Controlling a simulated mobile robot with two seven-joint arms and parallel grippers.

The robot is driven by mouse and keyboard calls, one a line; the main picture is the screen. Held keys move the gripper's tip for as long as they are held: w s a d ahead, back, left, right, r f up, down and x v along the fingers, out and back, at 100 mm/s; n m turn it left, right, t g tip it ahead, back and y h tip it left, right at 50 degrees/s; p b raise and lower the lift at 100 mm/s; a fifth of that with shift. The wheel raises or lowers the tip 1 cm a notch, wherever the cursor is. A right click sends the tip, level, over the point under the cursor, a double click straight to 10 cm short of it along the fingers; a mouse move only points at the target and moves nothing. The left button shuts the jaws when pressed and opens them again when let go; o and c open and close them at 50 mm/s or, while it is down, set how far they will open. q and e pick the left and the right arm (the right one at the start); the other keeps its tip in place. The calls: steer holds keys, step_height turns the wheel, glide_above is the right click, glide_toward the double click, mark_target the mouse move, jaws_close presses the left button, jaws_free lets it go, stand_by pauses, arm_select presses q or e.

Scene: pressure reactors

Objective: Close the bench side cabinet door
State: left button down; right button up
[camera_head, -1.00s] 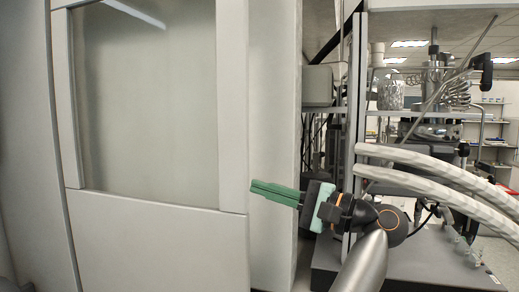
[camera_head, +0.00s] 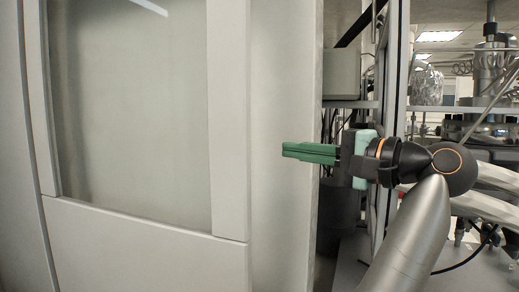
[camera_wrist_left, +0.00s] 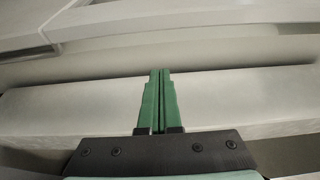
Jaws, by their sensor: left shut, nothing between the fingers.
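A large pale cabinet front with a grey window pane (camera_head: 135,110) fills the left half of the head view. I take this to be the cabinet door, but cannot tell how far it stands open. A narrow pale upright panel (camera_head: 282,215) adjoins its right edge. My left gripper (camera_head: 284,150) has green fingers, shut and empty, pointing left across this panel's right edge. In the left wrist view, the shut fingers (camera_wrist_left: 160,72) reach over a pale slab (camera_wrist_left: 235,98), with a shadowed strip beyond it. I cannot tell whether they touch it. My right gripper is not in view.
Right of the panel stands an open metal rack with grey uprights (camera_head: 398,70) and a grey box (camera_head: 341,75) on a shelf. Metal reactor equipment (camera_head: 490,75) and pale hoses (camera_head: 485,205) are behind and beside my arm.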

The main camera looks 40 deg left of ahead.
arm_select(q)
steer(key=s+a+p, duration=0.1)
steer(key=s+a, duration=0.2)
steer(key=a, duration=0.2)
steer(key=shift+s+a, duration=0.3)
stand_by(0.4)
